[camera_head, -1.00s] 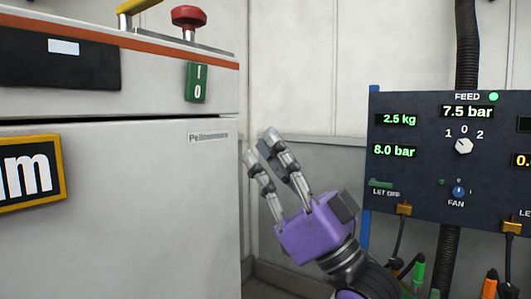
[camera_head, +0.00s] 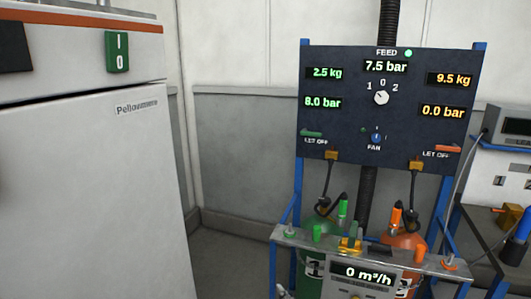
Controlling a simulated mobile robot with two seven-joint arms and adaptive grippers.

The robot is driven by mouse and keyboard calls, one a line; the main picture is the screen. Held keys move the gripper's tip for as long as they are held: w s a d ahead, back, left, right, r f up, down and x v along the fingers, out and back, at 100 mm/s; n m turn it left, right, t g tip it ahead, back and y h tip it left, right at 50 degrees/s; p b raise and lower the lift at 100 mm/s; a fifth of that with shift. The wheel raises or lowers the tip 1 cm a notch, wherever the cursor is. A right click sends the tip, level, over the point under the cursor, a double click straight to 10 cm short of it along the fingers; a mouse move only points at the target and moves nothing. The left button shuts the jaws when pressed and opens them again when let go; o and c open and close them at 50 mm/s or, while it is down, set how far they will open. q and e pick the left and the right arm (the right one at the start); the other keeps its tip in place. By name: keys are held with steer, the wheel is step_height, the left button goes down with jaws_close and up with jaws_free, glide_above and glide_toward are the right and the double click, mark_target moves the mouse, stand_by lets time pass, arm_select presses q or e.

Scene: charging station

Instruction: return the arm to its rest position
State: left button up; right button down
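Neither of my grippers can be made out in the head view. A small grey piece shows at the bottom edge in front of the gas stand, too little to tell what it is. The dark feed panel (camera_head: 345,125) stands on blue posts and reads 7.5 bar, 2.5 kg, 8.0 bar, 9.5 kg and 0.0 bar. Its round white selector knob (camera_head: 381,98) is in the middle, above the blue fan knob (camera_head: 376,138).
A large white cabinet (camera_head: 90,200) with a green I/O switch (camera_head: 118,52) fills the left. A green cylinder (camera_head: 312,285) and an orange cylinder (camera_head: 401,242) stand behind a flow meter (camera_head: 366,275) reading 0 m³/h. Bare floor (camera_head: 225,265) shows between cabinet and stand.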

steer(key=s+d+f+m+g+h+p, duration=0.1)
steer(key=s+d+f+g+h, duration=0.1)
steer(key=s+d+f, duration=0.35)
steer(key=s+d+f+m+g+h+p, duration=0.1)
steer(key=s+d+f+h, duration=0.15)
steer(key=s+f, duration=0.55)
arm_select(q)
step_height(320, 180, up, 6)
steer(key=w+p, duration=0.2)
steer(key=shift+w+a+t, duration=0.15)
steer(key=shift+w+t, duration=0.25)
steer(key=shift+w+f, duration=0.1)
steer(key=shift+c, duration=1.1)
arm_select(e)
steer(key=s+d+f+m+g, duration=0.1)
steer(key=s+d+f, duration=0.1)
steer(key=s, duration=0.5)
steer(key=s+d+f+g+h, duration=0.1)
steer(key=s+d+f, duration=0.1)
steer(key=s, duration=0.5)
steer(key=s+d+f+m+g+h, duration=0.1)
steer(key=s+f, duration=0.3)
steer(key=s, duration=0.4)
steer(key=shift+d+f+m+g, duration=0.3)
steer(key=shift+d+g, duration=0.1)
steer(key=shift+d, duration=0.4)
